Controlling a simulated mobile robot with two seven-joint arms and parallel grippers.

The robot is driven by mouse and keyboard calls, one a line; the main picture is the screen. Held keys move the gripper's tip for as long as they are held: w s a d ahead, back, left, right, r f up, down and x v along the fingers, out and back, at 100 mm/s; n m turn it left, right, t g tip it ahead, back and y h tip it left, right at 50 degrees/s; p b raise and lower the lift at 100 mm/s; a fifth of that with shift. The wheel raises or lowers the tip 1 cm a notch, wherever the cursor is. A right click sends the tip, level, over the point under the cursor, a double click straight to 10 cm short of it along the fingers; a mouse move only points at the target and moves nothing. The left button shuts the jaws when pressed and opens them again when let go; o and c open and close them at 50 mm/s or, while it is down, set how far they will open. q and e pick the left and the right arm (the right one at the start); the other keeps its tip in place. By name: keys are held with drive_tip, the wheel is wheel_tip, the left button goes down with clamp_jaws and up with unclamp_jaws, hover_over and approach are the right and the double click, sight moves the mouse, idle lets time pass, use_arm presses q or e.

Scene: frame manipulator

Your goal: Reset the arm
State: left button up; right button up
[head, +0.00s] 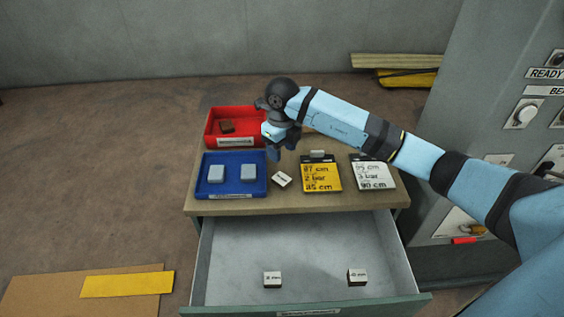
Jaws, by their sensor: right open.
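My right arm reaches in from the right over the cabinet top (230,206). My right gripper (281,152) is open and points down above the back middle of the top, right of the blue tray and near the red bin. No object shows between its fingers. A small white-topped block (282,179) lies tilted on the top just below it. My left gripper is not in view.
A red bin (213,127) holds a brown block; a blue tray (233,190) holds two pale blocks. Yellow (321,178) and white (372,175) note cards lie at right. The open drawer (310,245) holds two small blocks. A grey machine panel (500,110) stands right.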

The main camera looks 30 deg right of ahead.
drive_tip(key=shift+r, duration=0.65)
